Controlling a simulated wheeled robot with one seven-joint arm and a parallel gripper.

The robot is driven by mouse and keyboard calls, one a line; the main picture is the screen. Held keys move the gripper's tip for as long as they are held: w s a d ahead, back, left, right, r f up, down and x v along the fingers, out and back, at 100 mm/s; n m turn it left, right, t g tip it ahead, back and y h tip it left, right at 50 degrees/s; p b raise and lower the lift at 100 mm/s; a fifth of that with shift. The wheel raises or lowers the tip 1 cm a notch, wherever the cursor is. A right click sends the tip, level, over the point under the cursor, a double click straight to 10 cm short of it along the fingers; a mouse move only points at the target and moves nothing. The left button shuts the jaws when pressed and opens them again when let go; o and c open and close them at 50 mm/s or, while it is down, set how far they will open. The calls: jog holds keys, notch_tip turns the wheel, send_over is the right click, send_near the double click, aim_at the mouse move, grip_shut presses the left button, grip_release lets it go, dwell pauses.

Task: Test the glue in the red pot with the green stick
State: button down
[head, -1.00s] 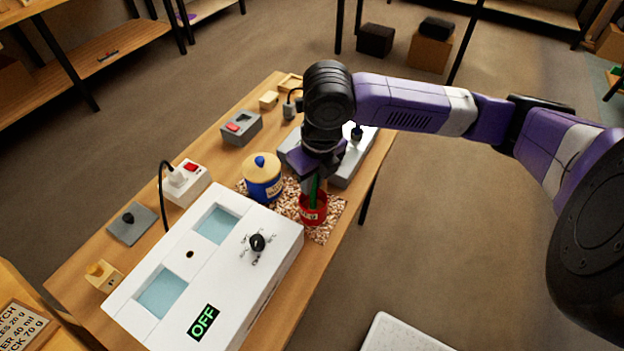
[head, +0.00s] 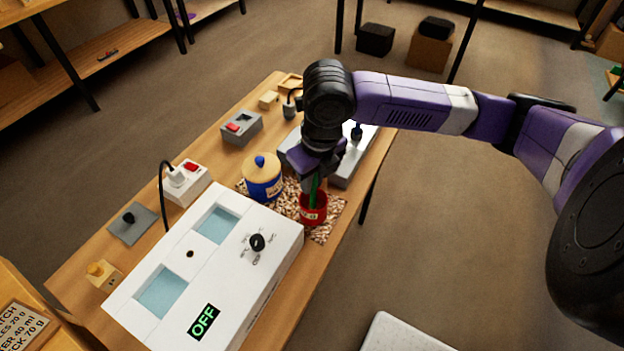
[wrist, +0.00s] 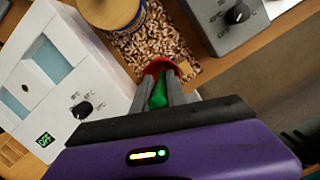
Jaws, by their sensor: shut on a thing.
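The red pot (head: 313,210) stands on a speckled mat on the bench, with a label on its front. My gripper (head: 315,180) is above the pot and shut on the green stick (head: 318,188). The stick points down into the pot's mouth, and its lower end is hidden inside. In the wrist view the green stick (wrist: 158,95) shows between my two fingers, and the red rim of the pot (wrist: 160,64) shows just beyond them. The glue inside is not visible.
A blue pot with a tan lid (head: 262,178) stands just left of the red pot. A white two-well bath (head: 190,255) reading OFF is in front. A grey unit with a knob (head: 355,165) is behind my gripper. The speckled mat (head: 325,232) lies beneath the pots.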

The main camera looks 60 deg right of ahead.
jog(key=shift+r+p, duration=4)
jog(key=shift+r, duration=2.1)
